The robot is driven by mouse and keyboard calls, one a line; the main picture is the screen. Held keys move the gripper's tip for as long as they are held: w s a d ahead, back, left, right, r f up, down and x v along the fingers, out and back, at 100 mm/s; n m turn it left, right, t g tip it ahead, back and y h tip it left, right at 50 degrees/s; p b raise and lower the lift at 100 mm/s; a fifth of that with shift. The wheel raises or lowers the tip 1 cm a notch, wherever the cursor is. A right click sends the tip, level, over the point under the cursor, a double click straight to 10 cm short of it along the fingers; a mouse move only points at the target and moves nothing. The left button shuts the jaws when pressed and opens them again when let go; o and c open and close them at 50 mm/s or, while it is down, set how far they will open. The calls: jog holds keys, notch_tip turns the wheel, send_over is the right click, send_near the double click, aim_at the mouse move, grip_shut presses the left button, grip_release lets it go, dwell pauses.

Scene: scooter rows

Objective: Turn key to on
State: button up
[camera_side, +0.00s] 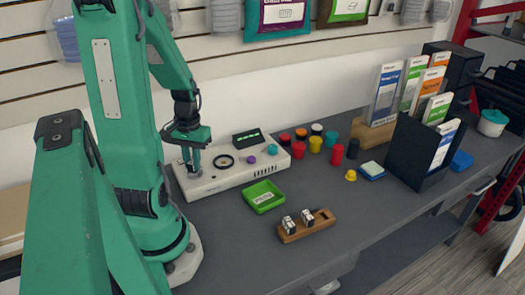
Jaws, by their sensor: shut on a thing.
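A white control panel (217,183) lies on the grey bench, with a round black ring, a purple knob and a teal knob on its top and a small dark display at its back. My green gripper (193,167) points down over the panel's left end. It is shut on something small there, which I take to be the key. The jaws hide it, so I cannot tell which way it is turned.
A green tray (264,196) and a wooden block (305,228) with two small items stand in front of the panel. Several coloured cups and lids (316,143) are to its right. A black file holder (405,160) and boxes stand further right. The bench (345,215) is clear at front right.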

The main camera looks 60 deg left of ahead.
jog(key=shift+m, duration=1.8)
jog(key=o, duration=1.4)
jog(key=shift+r, duration=0.15)
jog(key=shift+r, duration=3.35)
